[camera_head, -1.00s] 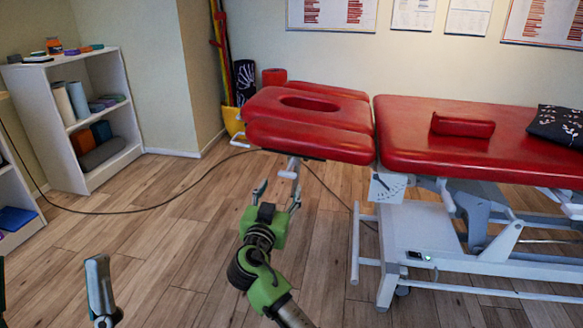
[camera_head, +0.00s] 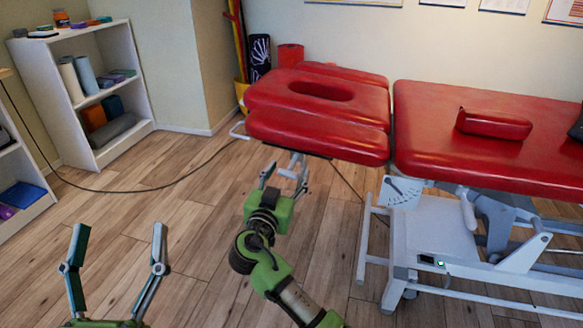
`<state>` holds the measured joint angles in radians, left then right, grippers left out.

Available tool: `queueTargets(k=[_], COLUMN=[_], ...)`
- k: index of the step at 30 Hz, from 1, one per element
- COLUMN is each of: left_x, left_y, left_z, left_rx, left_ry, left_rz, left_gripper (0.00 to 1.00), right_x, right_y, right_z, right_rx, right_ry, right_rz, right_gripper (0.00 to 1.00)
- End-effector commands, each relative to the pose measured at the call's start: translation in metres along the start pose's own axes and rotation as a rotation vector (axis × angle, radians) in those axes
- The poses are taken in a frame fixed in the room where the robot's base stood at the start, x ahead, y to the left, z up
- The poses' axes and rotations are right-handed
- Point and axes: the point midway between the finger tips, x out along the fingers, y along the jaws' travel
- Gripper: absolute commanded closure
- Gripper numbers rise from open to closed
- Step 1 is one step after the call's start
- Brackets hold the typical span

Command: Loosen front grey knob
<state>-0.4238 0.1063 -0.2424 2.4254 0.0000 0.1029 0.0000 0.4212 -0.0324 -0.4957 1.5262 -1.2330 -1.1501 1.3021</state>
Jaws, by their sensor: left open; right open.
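The red treatment table has a split head section (camera_head: 318,135) with an oval face hole. Under its near edge hangs a small light grey part (camera_head: 288,173), which looks like the front grey knob; its shape is too small to make out fully. My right gripper (camera_head: 285,176) is open just below the head section, with its fingers on either side of that grey part. I cannot tell whether they touch it. My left gripper (camera_head: 119,240) is open and empty over the floor at the lower left, well away from the table.
The white table frame (camera_head: 425,230) with an angle dial plate (camera_head: 401,191) stands right of my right gripper. A dark cable (camera_head: 150,190) runs across the wooden floor. A white shelf (camera_head: 98,95) stands at the left wall. The floor between shelf and table is otherwise clear.

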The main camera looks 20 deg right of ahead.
Motion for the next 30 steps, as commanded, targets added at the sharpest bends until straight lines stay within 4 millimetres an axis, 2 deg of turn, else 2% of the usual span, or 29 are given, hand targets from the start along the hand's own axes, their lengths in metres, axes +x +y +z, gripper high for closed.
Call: queueTargets(k=[10,11,15,23,30], left_x=[-0.0001,-0.0001,-0.0001,0.0,0.0008], left_y=[-0.0004,-0.0004,-0.0003,-0.0002,-0.0005], left_z=[0.0031,0.0031,0.0032,0.0032,0.0088], left_rx=[0.001,0.001,0.001,0.001,0.001], left_ry=[-0.014,-0.014,-0.014,-0.015,-0.045], left_rz=[-0.001,-0.001,-0.001,0.0,-0.001], left_gripper=[0.27,0.27,0.27,0.27,0.27], right_x=[-0.001,-0.001,-0.0009,-0.0008,-0.0008], right_y=[-0.0004,-0.0003,-0.0003,-0.0003,-0.0005], right_z=[0.0005,0.0005,0.0004,0.0002,-0.0003], right_rx=[0.0,0.0,0.0,-0.009,-0.094], right_ry=[-0.001,-0.001,-0.001,0.0,-0.001], right_rz=[0.001,0.001,0.001,0.001,0.001], right_gripper=[0.46,0.51,0.85,0.85,0.85])
